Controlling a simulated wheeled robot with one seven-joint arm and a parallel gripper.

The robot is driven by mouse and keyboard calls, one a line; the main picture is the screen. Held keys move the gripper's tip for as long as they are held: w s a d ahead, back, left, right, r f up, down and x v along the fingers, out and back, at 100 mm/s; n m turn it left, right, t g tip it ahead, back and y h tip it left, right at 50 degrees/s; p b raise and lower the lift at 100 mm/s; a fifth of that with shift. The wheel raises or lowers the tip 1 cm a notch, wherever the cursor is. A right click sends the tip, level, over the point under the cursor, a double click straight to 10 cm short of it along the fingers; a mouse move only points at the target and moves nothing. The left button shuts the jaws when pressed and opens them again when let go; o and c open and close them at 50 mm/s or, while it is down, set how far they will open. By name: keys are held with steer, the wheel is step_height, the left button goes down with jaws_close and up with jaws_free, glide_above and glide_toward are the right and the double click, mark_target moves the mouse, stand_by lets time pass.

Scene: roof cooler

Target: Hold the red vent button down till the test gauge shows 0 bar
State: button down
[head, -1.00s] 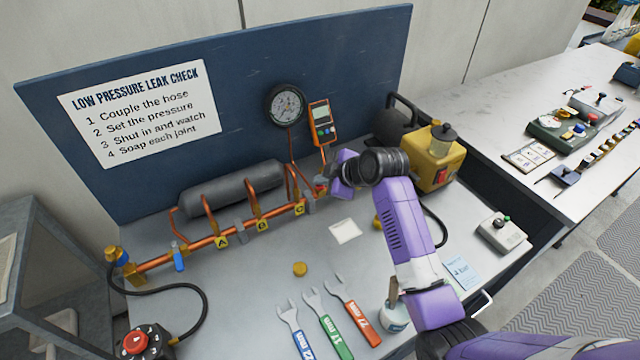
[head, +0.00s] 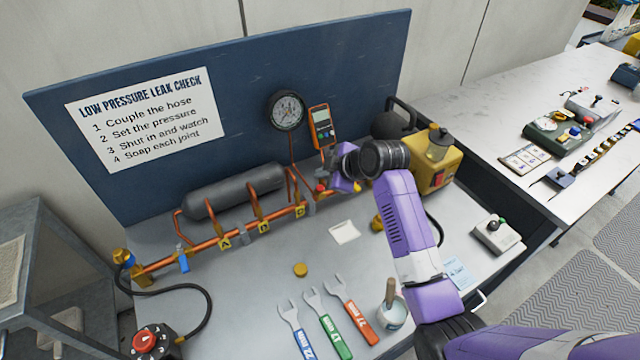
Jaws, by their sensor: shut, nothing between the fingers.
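The round test gauge (head: 287,110) hangs on the blue back panel, with a white face and black rim; its needle is too small to read. A small red part (head: 320,187), which looks like the vent button, shows at the right end of the copper pipe manifold (head: 235,239). My gripper (head: 330,184) is shut and empty, right beside this red part. The purple wrist partly hides that spot, so I cannot tell whether the fingertips touch the red part or press it.
An orange handheld meter (head: 321,126) hangs beside the gauge. A grey cylinder (head: 235,190) lies behind the manifold. A yellow pump unit (head: 436,165) stands right of my wrist. Several spanners (head: 330,325), a pot (head: 391,315) and a red-knobbed black regulator (head: 150,341) occupy the front.

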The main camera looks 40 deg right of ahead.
mark_target(322, 189)
steer(key=shift+r+p, duration=1)
steer(key=shift+r, duration=0.6)
stand_by(0.8)
steer(key=w+d+r+m+t+h, duration=0.2)
steer(key=d+r+m+t+h, duration=0.1)
steer(key=r+m, duration=0.25)
steer(key=s+a+m+t+y+b, duration=0.1)
steer(key=s+a, duration=0.8)
steer(key=s, duration=0.4)
steer(key=s+a+f+y+b, duration=0.1)
steer(key=s+a, duration=0.8)
steer(key=s, duration=0.5)
steer(key=s+a+m+t+y+b, duration=0.1)
steer(key=s+a, duration=0.9)
steer(key=s, duration=0.4)
steer(key=shift+f+m+t+y, duration=0.25)
steer(key=shift+m+t+y, duration=0.05)
steer(key=shift+m+y, duration=0.1)
